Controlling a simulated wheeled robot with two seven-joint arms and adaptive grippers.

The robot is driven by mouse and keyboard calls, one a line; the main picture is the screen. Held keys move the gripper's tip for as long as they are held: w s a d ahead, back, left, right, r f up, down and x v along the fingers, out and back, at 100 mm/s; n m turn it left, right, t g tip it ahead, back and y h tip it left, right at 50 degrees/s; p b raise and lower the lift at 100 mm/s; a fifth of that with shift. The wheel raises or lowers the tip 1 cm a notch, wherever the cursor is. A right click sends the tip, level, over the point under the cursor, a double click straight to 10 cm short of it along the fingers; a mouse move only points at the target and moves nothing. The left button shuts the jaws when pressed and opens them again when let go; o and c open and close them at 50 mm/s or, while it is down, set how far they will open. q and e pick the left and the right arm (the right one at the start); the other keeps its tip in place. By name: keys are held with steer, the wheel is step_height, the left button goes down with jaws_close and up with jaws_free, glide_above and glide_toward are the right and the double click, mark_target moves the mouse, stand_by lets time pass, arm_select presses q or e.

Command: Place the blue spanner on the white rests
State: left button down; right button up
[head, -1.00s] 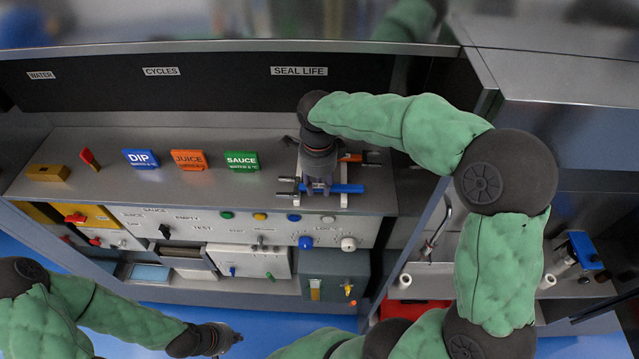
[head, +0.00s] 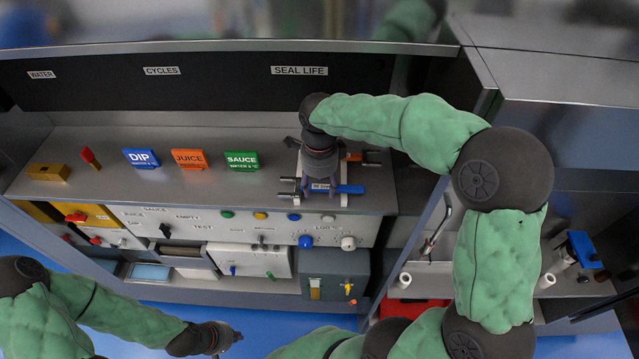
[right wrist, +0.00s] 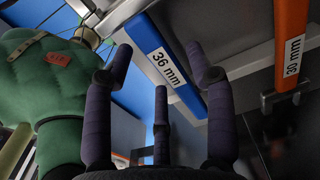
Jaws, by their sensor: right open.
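The blue spanner (head: 350,189) lies level across the white rests (head: 344,201), at their front end. It also shows in the right wrist view (right wrist: 152,40) with a "36 mm" label. My right gripper (head: 320,184) is just above and behind its middle. In the right wrist view its fingers (right wrist: 163,75) are spread with nothing between them; one overlaps the spanner in the picture, and I cannot tell if they touch. My left gripper (head: 234,338) is low at the front, far from the rests, its fingers too small to read.
An orange spanner (right wrist: 291,45) marked "30 mm" lies behind the blue one, mostly hidden by my right arm in the head view. DIP (head: 141,158), JUICE (head: 189,159) and SAUCE (head: 242,161) signs stand to the left on the steel counter (head: 110,185).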

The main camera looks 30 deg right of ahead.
mark_target(319, 189)
step_height(319, 189, up, 8)
steer(key=shift+f, duration=0.15)
steer(key=shift+a+f, duration=0.1)
steer(key=shift+f, duration=0.05)
stand_by(0.4)
